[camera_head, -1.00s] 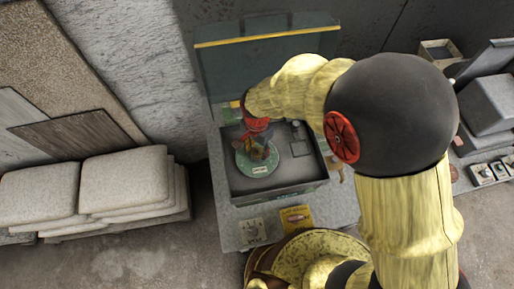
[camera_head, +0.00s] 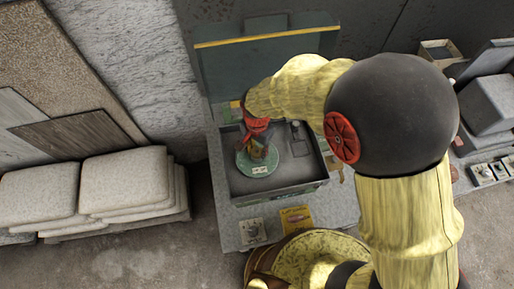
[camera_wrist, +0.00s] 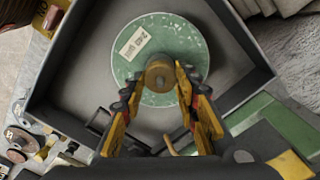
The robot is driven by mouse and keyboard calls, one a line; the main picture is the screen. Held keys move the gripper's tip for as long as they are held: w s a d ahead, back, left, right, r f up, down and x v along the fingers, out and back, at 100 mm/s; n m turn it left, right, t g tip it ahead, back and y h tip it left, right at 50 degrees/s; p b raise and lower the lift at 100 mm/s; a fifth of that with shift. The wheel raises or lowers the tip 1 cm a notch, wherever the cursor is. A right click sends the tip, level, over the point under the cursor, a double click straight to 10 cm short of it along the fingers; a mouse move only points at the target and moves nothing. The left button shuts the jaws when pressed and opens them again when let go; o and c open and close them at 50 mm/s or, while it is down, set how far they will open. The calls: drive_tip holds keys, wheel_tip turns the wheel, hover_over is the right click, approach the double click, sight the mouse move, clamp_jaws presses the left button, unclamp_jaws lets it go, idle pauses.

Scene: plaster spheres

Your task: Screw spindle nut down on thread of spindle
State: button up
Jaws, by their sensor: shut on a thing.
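The spindle nut (camera_wrist: 160,74) is a round, brass-coloured piece with a small grey centre, perhaps the spindle end, near the middle of a speckled green disc (camera_wrist: 185,42) in the wrist view. My gripper (camera_wrist: 158,80) has its two yellow and black fingers shut on the nut from both sides. In the head view my gripper (camera_head: 260,150) points down over the green disc (camera_head: 262,171), which lies in an open grey case (camera_head: 237,190). A pale label is on the disc. The thread is hidden under the nut, so I cannot tell how far down the nut sits.
A small block (camera_head: 296,130) sits inside the case, right of my gripper. A yellow card (camera_head: 297,218) lies in front. Stacked pale slabs (camera_head: 125,180) stand left.

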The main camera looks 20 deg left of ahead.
drive_tip(key=c, duration=0.4)
drive_tip(key=m, duration=0.7)
drive_tip(key=shift+m, duration=0.4)
drive_tip(key=m, duration=0.4)
drive_tip(key=shift+m, duration=0.4)
drive_tip(key=m, duration=0.4)
drive_tip(key=shift+m, duration=0.3)
drive_tip(key=o, duration=1.3)
drive_tip(key=shift+o, duration=0.3)
drive_tip(key=shift+f, duration=0.1)
drive_tip(key=shift+c, duration=0.2)
